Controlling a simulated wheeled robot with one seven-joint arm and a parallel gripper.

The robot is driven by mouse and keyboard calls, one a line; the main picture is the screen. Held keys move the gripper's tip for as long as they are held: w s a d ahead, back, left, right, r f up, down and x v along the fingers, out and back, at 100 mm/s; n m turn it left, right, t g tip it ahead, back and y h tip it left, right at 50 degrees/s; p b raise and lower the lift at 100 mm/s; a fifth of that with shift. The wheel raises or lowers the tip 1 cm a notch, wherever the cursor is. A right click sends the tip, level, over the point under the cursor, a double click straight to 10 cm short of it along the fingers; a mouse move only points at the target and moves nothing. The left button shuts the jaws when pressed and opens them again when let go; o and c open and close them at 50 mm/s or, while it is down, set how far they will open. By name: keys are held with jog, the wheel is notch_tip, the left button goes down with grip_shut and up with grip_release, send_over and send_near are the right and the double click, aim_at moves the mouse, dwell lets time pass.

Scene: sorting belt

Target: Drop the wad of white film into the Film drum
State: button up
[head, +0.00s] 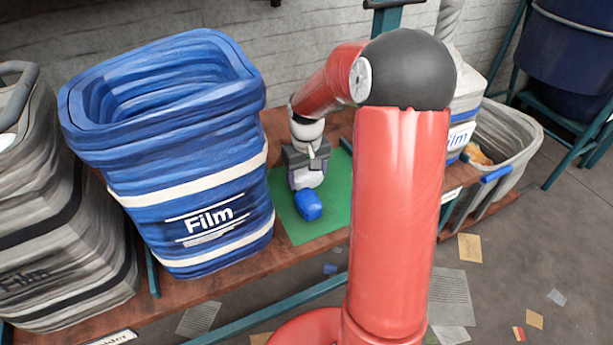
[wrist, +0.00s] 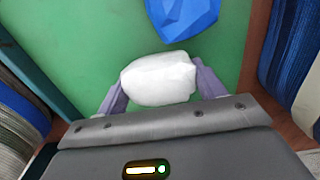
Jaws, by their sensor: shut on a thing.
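The wad of white film (wrist: 158,78) is between the two purple-grey fingers of my gripper (wrist: 160,92) in the wrist view, with a finger against each side. In the head view my gripper (head: 306,176) hangs over the green mat, pointing down; the wad is hard to make out there. A blue bin labelled Film (head: 212,222) stands just left of my gripper in the head view, with an open top whose rim is higher than my gripper. The bottom of its inside is hidden.
A blue crumpled piece (head: 308,206) lies on the green mat (head: 335,190) by my gripper; it also shows in the wrist view (wrist: 185,16). A grey bin (head: 55,225), its dark label also reading Film, stands far left. A grey bin (head: 512,130) with scraps stands right.

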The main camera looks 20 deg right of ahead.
aim_at(306, 171)
notch_tip(306, 171, up, 20)
jog(key=p, duration=0.2)
dwell(0.6)
